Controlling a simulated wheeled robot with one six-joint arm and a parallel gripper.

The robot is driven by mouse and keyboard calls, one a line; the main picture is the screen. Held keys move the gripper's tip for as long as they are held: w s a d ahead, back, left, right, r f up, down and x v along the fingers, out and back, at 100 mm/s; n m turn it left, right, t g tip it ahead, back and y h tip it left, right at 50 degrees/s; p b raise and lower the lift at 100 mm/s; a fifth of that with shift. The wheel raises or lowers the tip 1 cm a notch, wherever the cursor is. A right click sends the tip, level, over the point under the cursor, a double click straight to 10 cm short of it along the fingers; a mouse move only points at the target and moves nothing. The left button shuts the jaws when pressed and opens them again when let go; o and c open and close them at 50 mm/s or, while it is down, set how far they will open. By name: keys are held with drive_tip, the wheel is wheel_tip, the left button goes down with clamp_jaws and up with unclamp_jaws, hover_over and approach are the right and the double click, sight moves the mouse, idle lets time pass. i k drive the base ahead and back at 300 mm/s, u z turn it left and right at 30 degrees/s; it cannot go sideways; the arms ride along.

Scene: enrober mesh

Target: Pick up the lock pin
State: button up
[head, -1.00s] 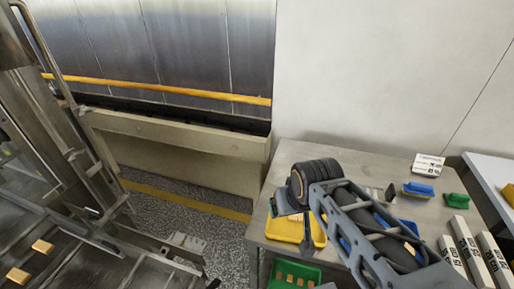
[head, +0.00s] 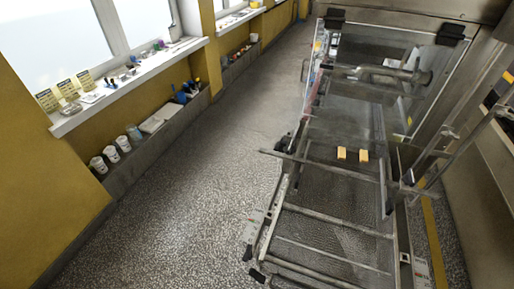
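No lock pin can be made out in the head view. The enrober's mesh belt (head: 330,235) runs along the right side, with metal crossbars over its frame. Two small tan blocks, one block (head: 341,153) beside the other block (head: 364,155), lie on the mesh. A clear hood (head: 375,75) with dark hinges covers the far part of the machine. My gripper and arm are out of view.
Open speckled floor (head: 200,195) lies between the machine and the yellow wall (head: 35,190). A white windowsill (head: 130,85) holds cards and small items. A lower grey ledge (head: 145,160) carries white cups (head: 98,164) and blue-handled tools (head: 182,95).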

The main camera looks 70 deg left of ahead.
sight(284, 143)
drive_tip(key=z, duration=0.6)
drive_tip(key=k, duration=0.85)
drive_tip(key=u, duration=1.7)
